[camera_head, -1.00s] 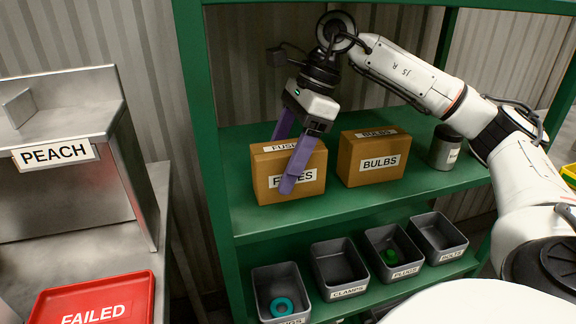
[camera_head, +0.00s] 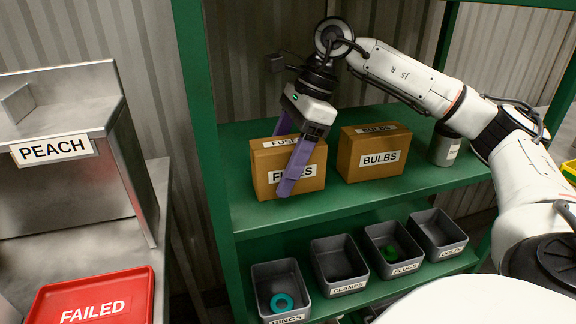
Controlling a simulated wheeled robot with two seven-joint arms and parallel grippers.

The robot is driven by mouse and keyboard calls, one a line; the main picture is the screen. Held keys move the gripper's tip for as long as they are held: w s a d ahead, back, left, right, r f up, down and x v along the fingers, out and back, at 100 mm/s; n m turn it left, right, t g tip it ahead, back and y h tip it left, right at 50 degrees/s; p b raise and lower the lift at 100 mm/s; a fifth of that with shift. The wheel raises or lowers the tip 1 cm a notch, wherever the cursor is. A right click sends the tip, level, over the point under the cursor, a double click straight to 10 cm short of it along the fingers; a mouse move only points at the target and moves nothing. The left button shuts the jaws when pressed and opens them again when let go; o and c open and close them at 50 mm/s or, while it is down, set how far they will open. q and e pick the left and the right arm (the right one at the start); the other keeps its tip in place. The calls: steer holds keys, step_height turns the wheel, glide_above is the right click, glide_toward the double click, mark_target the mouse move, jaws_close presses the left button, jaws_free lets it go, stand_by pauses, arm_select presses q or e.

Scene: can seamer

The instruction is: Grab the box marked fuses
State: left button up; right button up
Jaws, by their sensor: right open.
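The box marked FUSES (camera_head: 265,170) is a brown carton on the upper shelf of the green rack, at its left end. It has a label on its front and one on top. My right gripper (camera_head: 282,165) points down at the box with its purple fingers apart. One finger hangs in front of the box and covers part of the front label. The other finger is at the top of the box, its lower part hidden behind it. Whether either finger touches the carton I cannot tell. My left gripper is not in view.
A similar box marked BULBS (camera_head: 378,158) stands just right of the fuses box, with a grey can (camera_head: 444,148) beyond it. Several grey bins (camera_head: 340,270) sit on the shelf below. A green post (camera_head: 205,150) rises at the left. A red FAILED tray (camera_head: 95,297) lies lower left.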

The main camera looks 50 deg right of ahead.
steer(key=c, duration=1.2)
steer(key=shift+r, duration=0.1)
